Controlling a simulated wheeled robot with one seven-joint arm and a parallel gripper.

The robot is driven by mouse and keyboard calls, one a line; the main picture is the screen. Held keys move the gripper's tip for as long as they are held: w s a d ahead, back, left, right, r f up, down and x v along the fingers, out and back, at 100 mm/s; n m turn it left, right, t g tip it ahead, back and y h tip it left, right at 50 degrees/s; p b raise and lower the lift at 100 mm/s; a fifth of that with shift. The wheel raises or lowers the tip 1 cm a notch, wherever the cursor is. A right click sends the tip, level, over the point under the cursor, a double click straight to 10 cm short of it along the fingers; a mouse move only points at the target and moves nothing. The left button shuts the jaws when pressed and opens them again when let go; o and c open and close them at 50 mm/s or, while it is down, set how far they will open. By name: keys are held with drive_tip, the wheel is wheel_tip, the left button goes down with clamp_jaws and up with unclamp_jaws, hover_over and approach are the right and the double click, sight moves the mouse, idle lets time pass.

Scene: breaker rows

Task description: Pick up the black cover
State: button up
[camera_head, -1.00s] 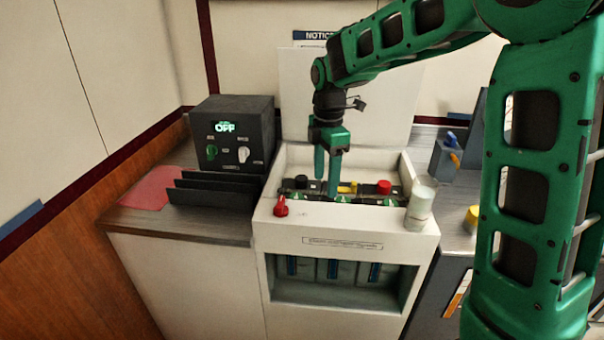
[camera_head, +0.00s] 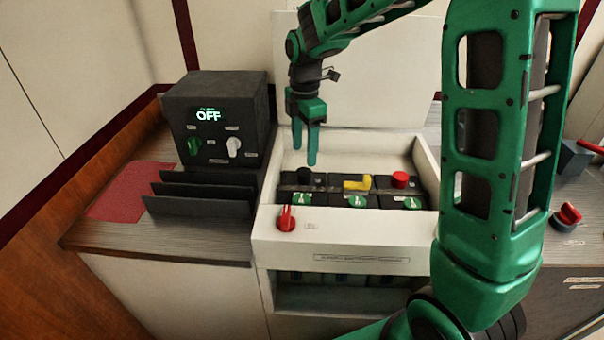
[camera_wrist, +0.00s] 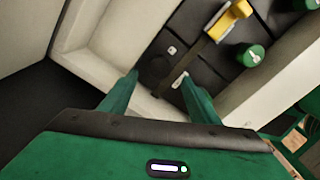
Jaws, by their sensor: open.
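The black cover (camera_head: 304,174) is a small dark round cap at the left end of the breaker row, inside the white recessed tray. A yellow cover (camera_head: 357,182) and a red cover (camera_head: 400,179) sit to its right on the same row. My gripper (camera_head: 304,155) is open and empty, pointing down just above the black cover. In the wrist view, the fingertips of my gripper (camera_wrist: 160,76) frame the dark round black cover (camera_wrist: 156,68), which blends into the dark breaker. The yellow cover (camera_wrist: 228,20) shows at the top right there.
Green knobs (camera_head: 357,201) line the row's front. A red switch (camera_head: 286,218) stands on the white front ledge. The tray's white walls (camera_head: 427,165) enclose the row. A dark control box (camera_head: 218,115) reading OFF and black upright plates (camera_head: 200,205) stand to the left.

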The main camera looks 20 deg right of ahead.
sight(303, 171)
drive_tip(key=shift+a+f, duration=0.1)
drive_tip(key=shift+f, duration=3.45)
drive_tip(key=c, duration=1.1)
